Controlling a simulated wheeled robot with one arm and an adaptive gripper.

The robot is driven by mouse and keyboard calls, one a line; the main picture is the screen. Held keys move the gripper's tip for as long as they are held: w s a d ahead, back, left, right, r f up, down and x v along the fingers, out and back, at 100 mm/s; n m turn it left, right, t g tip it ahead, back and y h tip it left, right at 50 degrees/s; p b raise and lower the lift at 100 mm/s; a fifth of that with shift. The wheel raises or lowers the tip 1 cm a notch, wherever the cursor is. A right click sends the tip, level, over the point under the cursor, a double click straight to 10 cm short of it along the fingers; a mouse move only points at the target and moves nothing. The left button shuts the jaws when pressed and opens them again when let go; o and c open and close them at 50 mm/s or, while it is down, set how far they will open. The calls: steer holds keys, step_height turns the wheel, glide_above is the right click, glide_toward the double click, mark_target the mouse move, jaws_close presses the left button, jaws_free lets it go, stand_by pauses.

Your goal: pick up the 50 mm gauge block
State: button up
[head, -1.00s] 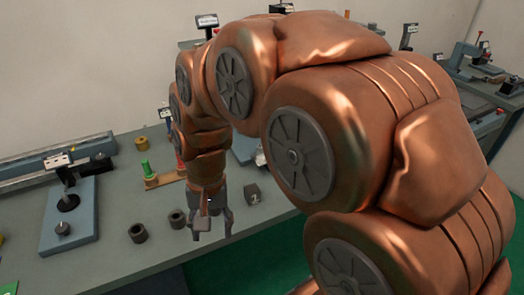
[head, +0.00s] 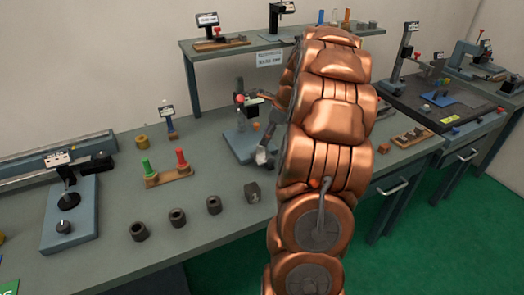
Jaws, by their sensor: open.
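I cannot make out the 50 mm gauge block for certain in the head view. Small dark blocks lie on a wooden board (head: 411,138) at the right of the bench, too small to read. My copper arm stands upright across the middle of the view.
A blue-based fixture (head: 238,148) stands beside my arm. A raised shelf (head: 225,50) runs behind.

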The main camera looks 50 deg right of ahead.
mark_target(262, 147)
steer(key=shift+m, duration=0.5)
steer(key=shift+w+d+f+p, duration=0.1)
steer(key=shift+w+f+p, duration=0.4)
steer(key=shift+f, duration=0.75)
steer(key=shift+w+d+f+p, duration=0.1)
steer(key=shift+w+f+p, duration=0.45)
steer(key=shift+f, duration=0.65)
steer(key=shift+w+d+f+p, duration=0.1)
steer(key=shift+w+f+p, duration=0.4)
steer(key=shift+f, duration=0.75)
jaws_close()
